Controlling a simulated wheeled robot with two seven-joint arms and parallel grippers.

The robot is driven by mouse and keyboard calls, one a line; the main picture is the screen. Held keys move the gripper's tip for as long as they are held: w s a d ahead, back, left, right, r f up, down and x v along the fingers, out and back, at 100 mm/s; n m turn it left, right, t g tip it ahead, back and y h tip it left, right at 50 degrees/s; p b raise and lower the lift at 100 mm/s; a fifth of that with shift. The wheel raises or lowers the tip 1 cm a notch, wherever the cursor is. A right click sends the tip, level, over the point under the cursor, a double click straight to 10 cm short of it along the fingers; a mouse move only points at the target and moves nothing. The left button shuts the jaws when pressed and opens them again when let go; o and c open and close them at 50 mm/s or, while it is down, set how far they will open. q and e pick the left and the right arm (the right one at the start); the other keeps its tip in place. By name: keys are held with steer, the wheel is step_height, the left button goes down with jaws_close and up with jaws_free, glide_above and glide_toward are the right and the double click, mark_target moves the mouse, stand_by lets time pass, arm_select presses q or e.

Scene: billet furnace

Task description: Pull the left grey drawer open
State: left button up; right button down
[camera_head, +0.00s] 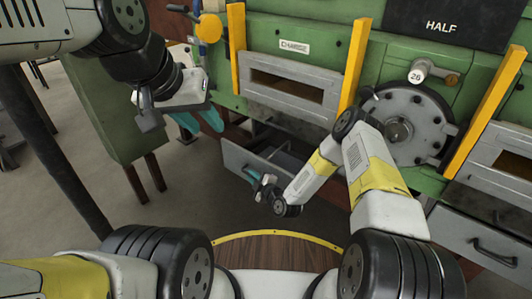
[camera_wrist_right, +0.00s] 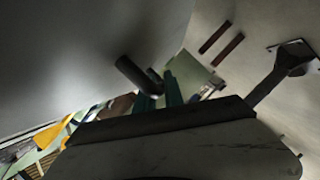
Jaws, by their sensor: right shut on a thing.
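The left grey drawer (camera_head: 236,157) is below the CHARGE slot in the head view. It stands partly open, with its inside showing behind the front panel. My right gripper (camera_head: 258,182) is at the drawer's front and is shut on its dark handle. In the right wrist view the dark bar handle (camera_wrist_right: 132,72) runs between the teal fingertips (camera_wrist_right: 160,92), beside the drawer's grey front (camera_wrist_right: 70,65). My left gripper (camera_head: 195,120), with teal fingers apart, hangs empty at the upper left, away from the drawer.
The green furnace front (camera_head: 290,22) has yellow posts (camera_head: 353,65) and a round grey door (camera_head: 425,125). Another grey drawer (camera_head: 470,240) at the right is shut. A green panel on legs (camera_head: 115,115) stands at the left. Open floor (camera_head: 185,195) lies left of the open drawer.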

steer(key=s+a, duration=0.8)
steer(key=s, duration=0.4)
steer(key=shift+a, duration=0.35)
steer(key=c, duration=1.5)
jaws_free()
steer(key=shift+o, duration=0.2)
steer(key=v, duration=0.7)
steer(key=shift+s+d, duration=0.25)
